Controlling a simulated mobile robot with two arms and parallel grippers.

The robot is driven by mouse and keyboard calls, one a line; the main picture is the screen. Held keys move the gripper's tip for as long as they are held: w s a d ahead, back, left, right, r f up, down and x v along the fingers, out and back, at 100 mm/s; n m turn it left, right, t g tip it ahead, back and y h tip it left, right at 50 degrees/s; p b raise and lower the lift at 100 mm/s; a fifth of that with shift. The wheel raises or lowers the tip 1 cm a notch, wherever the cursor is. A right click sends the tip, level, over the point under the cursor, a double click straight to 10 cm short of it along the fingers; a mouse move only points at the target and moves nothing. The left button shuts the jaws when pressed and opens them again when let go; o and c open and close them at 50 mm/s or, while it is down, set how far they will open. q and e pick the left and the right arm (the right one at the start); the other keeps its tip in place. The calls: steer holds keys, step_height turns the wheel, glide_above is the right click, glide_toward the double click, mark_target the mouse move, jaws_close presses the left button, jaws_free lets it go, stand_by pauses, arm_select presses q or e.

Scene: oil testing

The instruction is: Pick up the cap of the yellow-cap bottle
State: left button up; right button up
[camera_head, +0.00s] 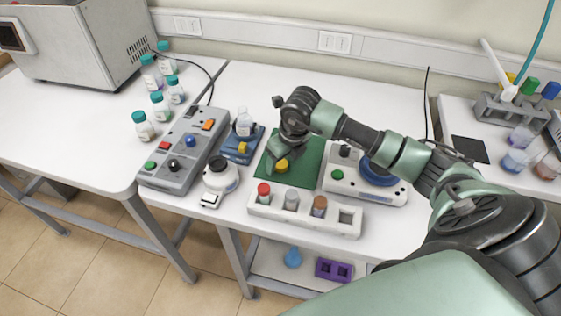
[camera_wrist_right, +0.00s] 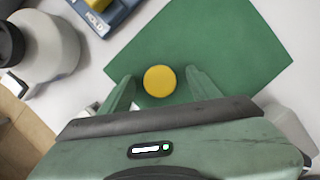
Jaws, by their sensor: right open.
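A round yellow cap (camera_head: 282,165) is over the green mat (camera_head: 306,165). In the wrist view the yellow cap (camera_wrist_right: 160,81) shows from above, between the two fingers. No bottle body shows below it; I cannot tell whether one is hidden under it. My right gripper (camera_head: 284,158) points down over the mat. In the wrist view the right gripper (camera_wrist_right: 158,84) is open, its fingers on either side of the cap with small gaps. My left gripper is not in view.
A white rack (camera_head: 335,226) with red, grey and brown-topped vials and an empty square slot stands in front of the mat. A blue holder (camera_head: 233,155) with a clear bottle (camera_head: 243,122) is left, a stirrer-like device (camera_head: 393,191) right. A white flask (camera_head: 221,175) stands front left.

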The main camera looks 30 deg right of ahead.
jaws_close()
